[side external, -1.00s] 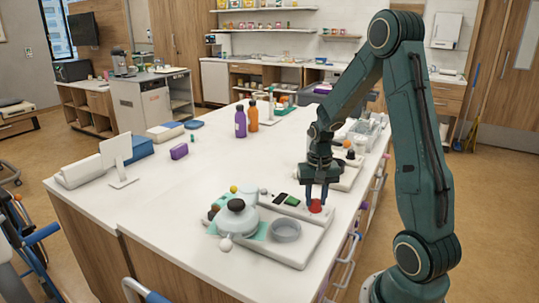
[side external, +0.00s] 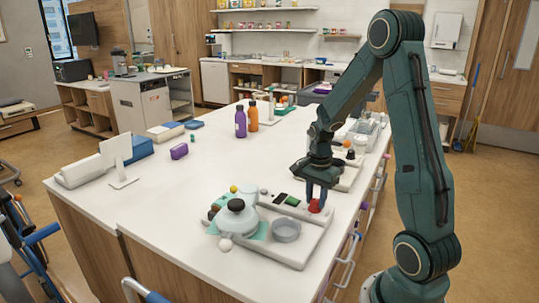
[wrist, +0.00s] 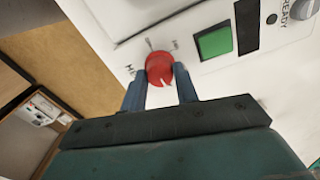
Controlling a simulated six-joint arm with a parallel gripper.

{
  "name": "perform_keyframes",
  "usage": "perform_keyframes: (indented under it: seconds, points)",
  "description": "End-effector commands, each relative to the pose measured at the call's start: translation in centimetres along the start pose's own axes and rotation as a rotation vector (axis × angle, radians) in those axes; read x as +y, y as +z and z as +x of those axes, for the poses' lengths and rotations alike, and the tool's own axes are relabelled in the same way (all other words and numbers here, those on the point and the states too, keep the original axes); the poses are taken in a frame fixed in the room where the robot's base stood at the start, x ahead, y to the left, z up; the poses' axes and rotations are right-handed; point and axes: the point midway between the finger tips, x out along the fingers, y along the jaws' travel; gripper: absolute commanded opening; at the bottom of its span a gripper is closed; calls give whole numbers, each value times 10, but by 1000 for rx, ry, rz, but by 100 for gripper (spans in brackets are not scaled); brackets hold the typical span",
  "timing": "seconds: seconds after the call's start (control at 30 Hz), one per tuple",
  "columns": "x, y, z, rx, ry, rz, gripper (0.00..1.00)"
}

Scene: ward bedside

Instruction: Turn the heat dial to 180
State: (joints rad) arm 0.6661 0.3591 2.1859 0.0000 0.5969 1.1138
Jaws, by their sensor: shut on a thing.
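The red heat dial (side external: 314,206) sits at the right rear corner of a pale appliance base (side external: 304,243) on the white counter. In the wrist view the dial (wrist: 159,68) has a notch in its edge. Marks are printed around it, one looking like "HI"; I cannot read a 180. My gripper (side external: 316,198) points down over the dial. In the wrist view its blue fingers (wrist: 160,84) are closed on either side of the dial. The fingers and palm hide the near part of the scale.
A green panel (wrist: 214,42) and a dark window (wrist: 247,25) lie beside the dial, with "READY" lettering near. A round grey lidded pot (side external: 236,219) and a grey dish (side external: 286,231) stand on the base. The counter to the left is mostly clear.

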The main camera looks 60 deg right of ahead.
Motion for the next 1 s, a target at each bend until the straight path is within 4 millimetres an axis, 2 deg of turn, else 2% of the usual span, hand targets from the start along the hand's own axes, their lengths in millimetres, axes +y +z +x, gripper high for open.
perform_keyframes:
  seconds: [0.57,0.6,0.7,1.0]
  points:
    - [-1,0,-1,1,-2,54,7]
    - [-1,0,-1,1,-2,54,32]
    - [0,0,-1,1,-2,54,51]
    - [0,0,0,0,-1,53,52]
